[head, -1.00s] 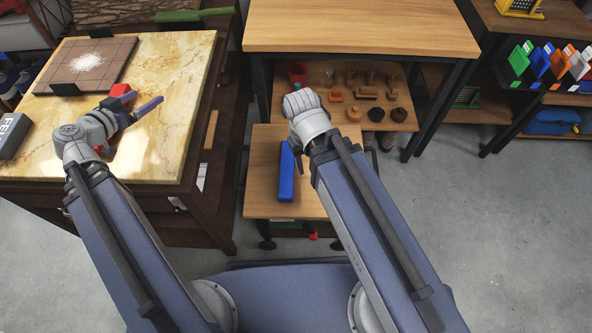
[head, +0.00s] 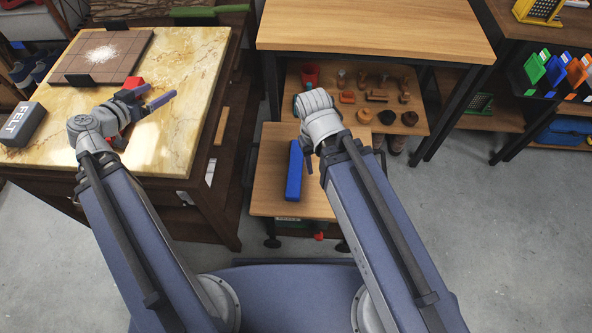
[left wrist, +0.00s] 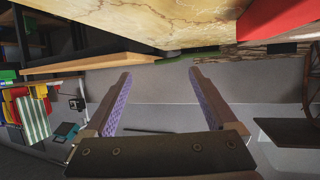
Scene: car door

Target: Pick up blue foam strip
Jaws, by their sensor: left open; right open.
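The blue foam strip (head: 294,171) lies lengthwise on a small low wooden cart top (head: 268,185) in the middle of the head view. My right gripper (head: 309,164) is beside the strip's right side, mostly hidden behind my right wrist; I cannot tell whether it touches the strip. My left gripper (head: 160,97) is over the marble-topped table at left, open and empty, well away from the strip. In the left wrist view its two fingers (left wrist: 160,95) are spread with nothing between them.
The marble-topped table (head: 180,140) holds a grey FELT block (head: 23,124), a red object (head: 134,83) and a brown board (head: 100,58) with white powder. A wooden bench (head: 375,30) stands behind the cart, with small wooden items on its lower shelf (head: 428,128). Grey floor is clear at right.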

